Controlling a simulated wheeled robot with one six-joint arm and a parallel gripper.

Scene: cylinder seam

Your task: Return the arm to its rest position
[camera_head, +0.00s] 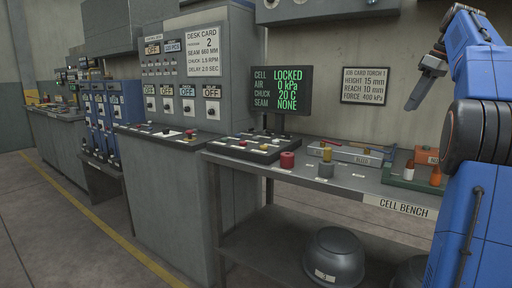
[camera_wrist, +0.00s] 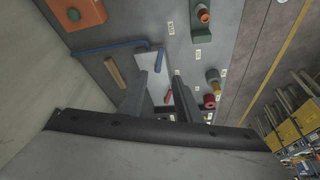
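My blue and dark grey arm is raised at the right of the head view. My gripper (camera_head: 415,100) hangs at its end, tilted down and left, in the air above the bench and in front of the wall. In the wrist view the two fingers of my gripper (camera_wrist: 160,88) stand apart with nothing held between them. The bench top shows beyond them. The cell bench (camera_head: 398,206) stands below my arm.
A monitor (camera_head: 283,89) stands at the back. A dark bowl (camera_head: 336,257) sits on the lower shelf.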

